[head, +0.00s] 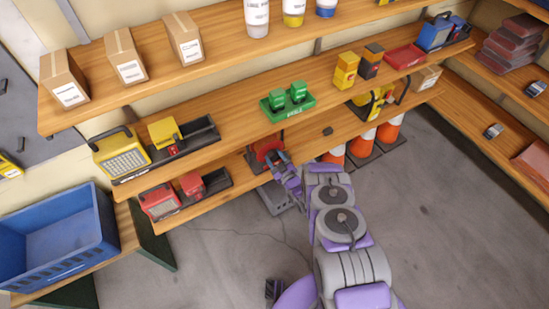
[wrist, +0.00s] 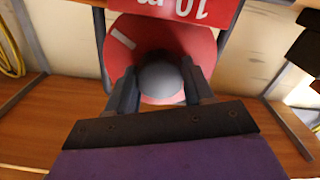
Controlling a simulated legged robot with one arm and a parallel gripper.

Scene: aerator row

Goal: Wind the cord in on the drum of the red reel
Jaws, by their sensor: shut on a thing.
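The red reel (head: 268,150) stands on the lower shelf, just beyond my gripper (head: 280,160) in the head view. In the wrist view the red reel's disc (wrist: 190,40) fills the upper middle, with a white mark on its upper left and a red label plate above it. My gripper (wrist: 160,82) is shut on a round grey knob (wrist: 160,78) in front of the disc, one finger on each side. The drum behind the disc and the cord on it are hidden.
Orange-and-white cones (head: 362,138) stand right of my arm. A green tray (head: 287,108) with two green items sits on the shelf above. Red and yellow devices stand left on the shelves, and a blue crate (head: 60,240) is at far left. The grey floor is mostly clear.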

